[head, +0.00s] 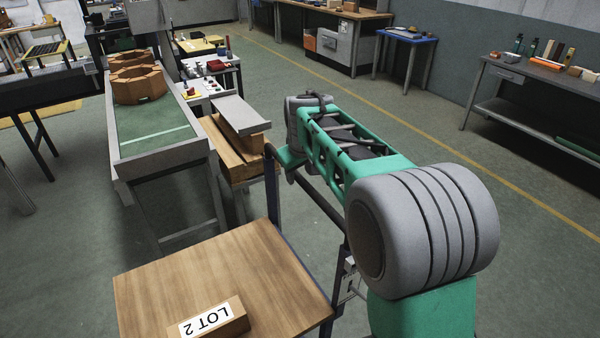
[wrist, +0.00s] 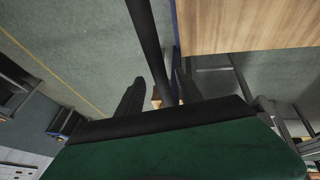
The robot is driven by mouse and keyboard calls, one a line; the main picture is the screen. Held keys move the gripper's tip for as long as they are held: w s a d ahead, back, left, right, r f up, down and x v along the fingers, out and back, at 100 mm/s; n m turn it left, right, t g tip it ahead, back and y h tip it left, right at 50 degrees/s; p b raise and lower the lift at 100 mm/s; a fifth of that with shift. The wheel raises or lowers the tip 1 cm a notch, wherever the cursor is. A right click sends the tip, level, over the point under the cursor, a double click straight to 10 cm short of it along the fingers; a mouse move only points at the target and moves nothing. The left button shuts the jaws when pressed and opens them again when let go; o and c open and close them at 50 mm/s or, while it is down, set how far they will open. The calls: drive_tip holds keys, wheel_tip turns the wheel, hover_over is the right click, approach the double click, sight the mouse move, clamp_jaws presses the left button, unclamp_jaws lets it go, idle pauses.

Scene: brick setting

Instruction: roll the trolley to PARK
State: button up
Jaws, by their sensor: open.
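The trolley has a wooden deck (head: 215,275), a dark blue frame and a dark push bar (head: 325,202) on its right side. A block with a "LOT 2" label (head: 215,320) lies on the deck's near edge. My gripper (head: 284,164) is at the far end of the push bar, its fingers mostly hidden in the head view. In the wrist view my gripper (wrist: 160,92) is open, and the bar (wrist: 150,45) runs between the two dark fingers; I cannot tell whether they touch it. The deck (wrist: 245,25) shows at upper right there. No PARK marking is visible.
A conveyor (head: 155,140) with brown octagonal parts (head: 138,80) stands left, beside a wooden stack with a grey plate (head: 240,115). A workbench (head: 535,85) stands right and a blue table (head: 405,40) at the back. Open green floor with a yellow line (head: 400,110) lies right.

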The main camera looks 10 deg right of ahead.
drive_tip(key=shift+x, duration=0.95)
clamp_jaws()
idle(0.7)
